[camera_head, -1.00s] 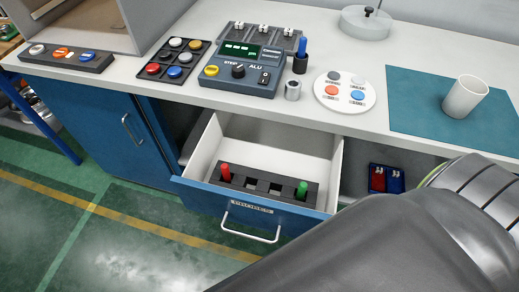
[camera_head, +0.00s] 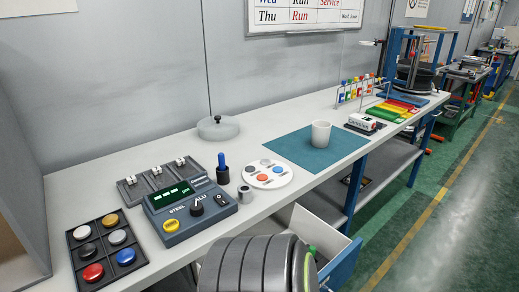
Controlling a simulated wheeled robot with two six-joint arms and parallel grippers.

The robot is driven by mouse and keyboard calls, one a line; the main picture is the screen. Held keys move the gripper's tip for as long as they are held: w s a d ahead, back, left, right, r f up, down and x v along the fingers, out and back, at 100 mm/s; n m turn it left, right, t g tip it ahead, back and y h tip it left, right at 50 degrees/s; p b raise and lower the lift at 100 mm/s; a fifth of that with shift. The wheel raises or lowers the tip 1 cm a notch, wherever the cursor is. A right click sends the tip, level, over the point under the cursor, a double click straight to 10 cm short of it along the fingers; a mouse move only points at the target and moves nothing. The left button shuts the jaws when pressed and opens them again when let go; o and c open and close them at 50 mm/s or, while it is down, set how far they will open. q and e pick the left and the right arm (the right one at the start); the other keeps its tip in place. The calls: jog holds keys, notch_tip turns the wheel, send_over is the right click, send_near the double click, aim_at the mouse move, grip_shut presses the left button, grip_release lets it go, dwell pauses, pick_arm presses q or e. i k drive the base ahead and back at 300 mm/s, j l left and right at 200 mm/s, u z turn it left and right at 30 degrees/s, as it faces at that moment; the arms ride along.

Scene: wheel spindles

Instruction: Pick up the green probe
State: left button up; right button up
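The green probe (camera_head: 312,250) shows only as a small green tip at the bottom of the view, just right of a ribbed grey part of my own arm. It is in the open drawer (camera_head: 340,268) below the bench top. My arm hides most of the drawer's inside, including the probe's rack and the red probe seen earlier. Neither of my grippers is in view, so their positions relative to the probe cannot be told.
The bench top holds a control box (camera_head: 190,208), a button tray (camera_head: 105,250), a blue probe (camera_head: 222,162) in a black holder, a round white plate (camera_head: 283,181) and a cup (camera_head: 320,134) on a teal mat (camera_head: 290,148). Open floor (camera_head: 450,210) lies to the right.

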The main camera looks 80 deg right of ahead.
aim_at(312, 249)
jog(key=i+j+z, duration=0.1)
jog(key=z, duration=0.4)
jog(key=j+z, duration=0.25)
jog(key=z, duration=0.25)
jog(key=i+j+z, duration=0.1)
jog(key=z, duration=0.4)
jog(key=j, duration=0.1)
